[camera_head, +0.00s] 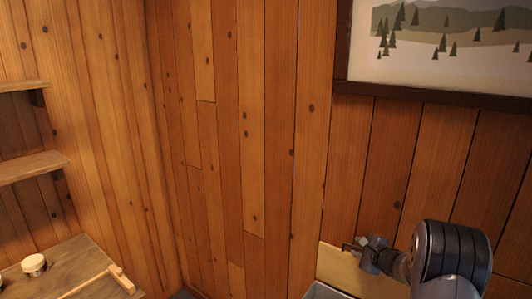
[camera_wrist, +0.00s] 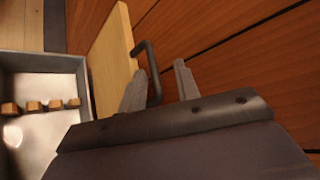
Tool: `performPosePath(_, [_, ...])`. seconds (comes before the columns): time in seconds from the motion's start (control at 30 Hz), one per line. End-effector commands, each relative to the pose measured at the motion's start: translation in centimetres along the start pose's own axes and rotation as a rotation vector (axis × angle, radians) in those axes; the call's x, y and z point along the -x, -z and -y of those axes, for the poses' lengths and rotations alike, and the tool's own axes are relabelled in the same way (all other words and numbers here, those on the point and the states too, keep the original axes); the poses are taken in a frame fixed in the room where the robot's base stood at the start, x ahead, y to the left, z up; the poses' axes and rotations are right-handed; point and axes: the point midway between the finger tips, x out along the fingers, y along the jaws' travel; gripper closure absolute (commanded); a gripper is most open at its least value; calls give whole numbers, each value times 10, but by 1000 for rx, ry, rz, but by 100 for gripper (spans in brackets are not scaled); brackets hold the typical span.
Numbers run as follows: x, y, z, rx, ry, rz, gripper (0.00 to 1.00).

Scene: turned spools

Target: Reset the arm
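My gripper (camera_wrist: 160,82) is open in the wrist view, with its two grey fingers apart. A dark bar handle (camera_wrist: 148,62) on a light wooden board (camera_wrist: 112,58) shows between the fingers, closer to the left one. I cannot tell whether a finger touches it. In the head view my gripper (camera_head: 356,246) is at the lower right, beside the light wooden board (camera_head: 338,264). No object is seen held.
A grey tray or drawer (camera_wrist: 68,62) with several small wooden pieces (camera_wrist: 35,106) adjoins the board. At the left of the head view are a bench (camera_head: 75,262), a small round pot or spool (camera_head: 34,264), a mallet (camera_head: 118,276) and shelves (camera_head: 30,167). A framed picture (camera_head: 440,95) hangs above.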

Motion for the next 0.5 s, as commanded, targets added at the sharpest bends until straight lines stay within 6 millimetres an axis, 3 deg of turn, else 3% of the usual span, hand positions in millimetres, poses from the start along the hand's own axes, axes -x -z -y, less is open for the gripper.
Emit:
performPosePath(0.13, [-25, -1, 0, 0, -1, 2, 69])
performPosePath(0.5, [-23, -8, -4, 22, 21, 1, 69])
